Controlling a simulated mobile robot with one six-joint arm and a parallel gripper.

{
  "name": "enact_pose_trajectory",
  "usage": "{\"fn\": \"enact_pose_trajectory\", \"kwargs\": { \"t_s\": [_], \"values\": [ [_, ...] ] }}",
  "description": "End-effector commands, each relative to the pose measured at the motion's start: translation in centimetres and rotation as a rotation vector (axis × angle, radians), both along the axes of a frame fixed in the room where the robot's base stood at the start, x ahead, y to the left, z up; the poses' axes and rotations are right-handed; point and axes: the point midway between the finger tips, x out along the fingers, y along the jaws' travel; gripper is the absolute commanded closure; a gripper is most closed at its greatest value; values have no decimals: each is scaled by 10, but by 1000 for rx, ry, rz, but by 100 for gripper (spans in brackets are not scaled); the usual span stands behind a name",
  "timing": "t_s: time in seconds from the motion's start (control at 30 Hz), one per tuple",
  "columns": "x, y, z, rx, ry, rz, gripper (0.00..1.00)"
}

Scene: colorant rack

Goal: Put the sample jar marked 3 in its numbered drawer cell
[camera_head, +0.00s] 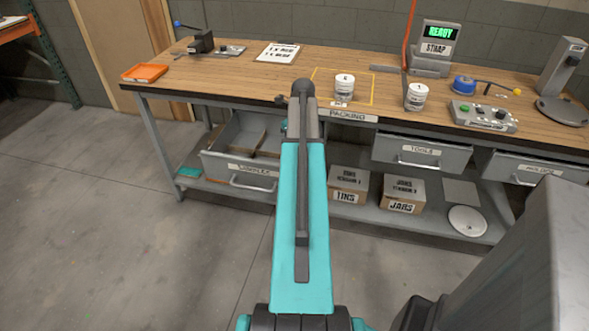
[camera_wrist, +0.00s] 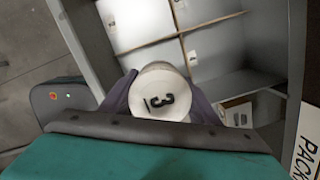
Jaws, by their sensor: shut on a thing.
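The white sample jar marked 3 (camera_wrist: 160,78) shows its lid toward the camera in the wrist view. My gripper (camera_wrist: 160,104) is shut on it, one dark finger on each side. The open drawer (camera_wrist: 268,42) lies beyond and below the jar, split by thin tan-edged dividers into cells. Small marks show on cell floors, but I cannot read them surely. In the head view the drawer (camera_head: 213,164) is pulled out under the bench's left part. There my arm hides the gripper and the held jar.
Two white jars (camera_head: 345,82) (camera_head: 416,96) stand on the wooden bench (camera_head: 230,73). An orange tray (camera_head: 145,73) is at its left end. The tools drawer (camera_head: 421,151) is shut. Cartons (camera_head: 348,183) (camera_head: 402,194) sit on the lower shelf. Floor at front left is clear.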

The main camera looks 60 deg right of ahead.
Motion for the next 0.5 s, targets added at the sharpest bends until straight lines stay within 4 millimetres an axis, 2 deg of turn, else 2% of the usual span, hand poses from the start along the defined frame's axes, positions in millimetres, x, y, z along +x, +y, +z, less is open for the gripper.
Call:
{"fn": "enact_pose_trajectory", "kwargs": {
  "t_s": [0.3, 0.5],
  "values": [
    [0, 0, -39, 1, 0, 0, 72],
    [0, -1, -47, -1, -1, 0, 72]
  ]
}}
